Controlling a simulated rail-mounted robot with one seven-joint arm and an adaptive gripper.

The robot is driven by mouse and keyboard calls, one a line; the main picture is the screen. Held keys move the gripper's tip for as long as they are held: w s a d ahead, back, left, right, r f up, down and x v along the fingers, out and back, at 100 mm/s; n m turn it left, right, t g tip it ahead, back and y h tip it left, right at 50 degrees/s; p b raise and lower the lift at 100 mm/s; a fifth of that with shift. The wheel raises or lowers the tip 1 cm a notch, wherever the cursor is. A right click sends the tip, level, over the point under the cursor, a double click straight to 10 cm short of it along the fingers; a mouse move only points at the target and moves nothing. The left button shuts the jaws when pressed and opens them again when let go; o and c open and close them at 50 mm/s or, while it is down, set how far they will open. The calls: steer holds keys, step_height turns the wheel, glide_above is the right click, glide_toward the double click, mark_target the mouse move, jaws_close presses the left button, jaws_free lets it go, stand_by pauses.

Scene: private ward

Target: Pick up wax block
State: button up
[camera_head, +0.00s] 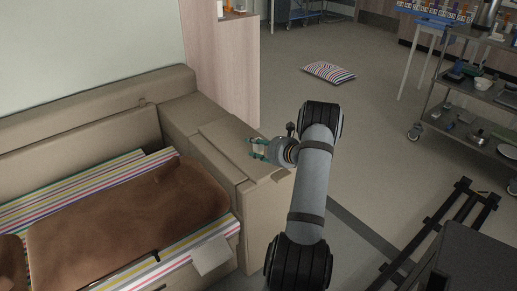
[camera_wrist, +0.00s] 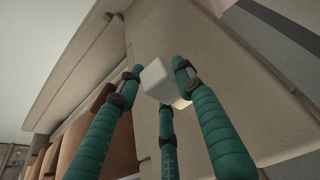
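The wax block (camera_wrist: 157,79) is a small pale white block in the wrist view. It sits between the tips of my gripper's teal fingers. My gripper (camera_wrist: 157,72) has one finger on each side of the block and a third below it. The fingertips are very close to its sides; I cannot tell whether they press on it. In the head view my gripper (camera_head: 258,148) is over the top of the beige sofa arm (camera_head: 222,133), with its fingers apart. A small pale patch shows between them. Whether the block rests on the sofa arm is unclear.
A brown cushion (camera_head: 130,215) and striped bedding (camera_head: 75,193) lie on the sofa at the left. A wooden cabinet (camera_head: 225,65) stands behind the sofa arm. A striped pillow (camera_head: 330,72) lies on the floor. A loaded trolley (camera_head: 470,128) stands at the right.

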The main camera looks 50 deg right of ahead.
steer(key=c, duration=0.4)
